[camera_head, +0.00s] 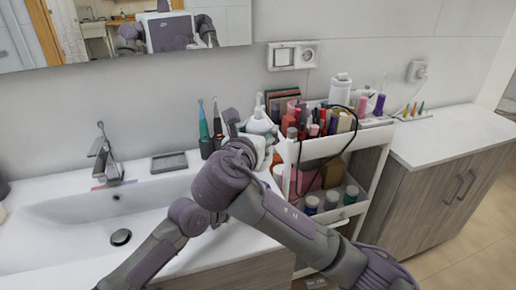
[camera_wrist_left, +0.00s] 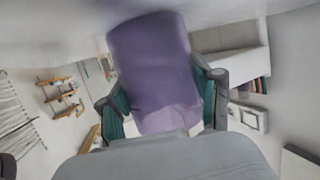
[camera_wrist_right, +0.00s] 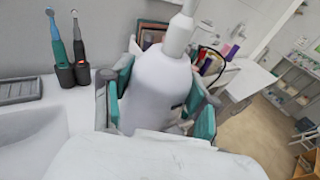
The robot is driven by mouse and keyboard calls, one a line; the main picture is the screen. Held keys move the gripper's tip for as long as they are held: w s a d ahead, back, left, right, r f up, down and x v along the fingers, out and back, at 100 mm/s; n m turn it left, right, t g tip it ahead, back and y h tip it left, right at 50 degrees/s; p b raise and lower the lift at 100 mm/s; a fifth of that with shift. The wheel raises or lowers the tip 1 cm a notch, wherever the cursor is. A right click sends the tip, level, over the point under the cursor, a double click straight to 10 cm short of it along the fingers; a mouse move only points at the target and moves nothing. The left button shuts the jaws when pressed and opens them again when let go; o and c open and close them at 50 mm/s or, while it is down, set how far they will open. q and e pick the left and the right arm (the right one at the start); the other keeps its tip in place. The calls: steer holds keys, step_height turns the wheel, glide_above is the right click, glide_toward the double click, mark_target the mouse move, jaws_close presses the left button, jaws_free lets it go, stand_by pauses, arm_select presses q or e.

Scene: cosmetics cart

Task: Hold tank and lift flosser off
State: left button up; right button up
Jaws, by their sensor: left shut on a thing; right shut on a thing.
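A white bottle-shaped flosser with a narrow neck (camera_wrist_right: 150,95) fills the middle of the right wrist view. My right gripper (camera_wrist_right: 158,103) is shut on its wide body, one finger at each side. In the head view the white flosser (camera_head: 258,124) shows just behind my right wrist, by the cart's left side. I cannot make out where its tank begins. In the head view the left gripper is hidden behind my arms.
Two electric toothbrushes (camera_wrist_right: 68,50) stand left of the flosser. A grey soap dish (camera_head: 169,162) lies by the basin (camera_head: 60,215). A white cart (camera_head: 318,150) full of cosmetics stands close on the right. A cabinet top (camera_head: 455,135) beyond it is mostly clear.

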stand_by(0.3)
arm_select(q)
steer(key=o, duration=1.2)
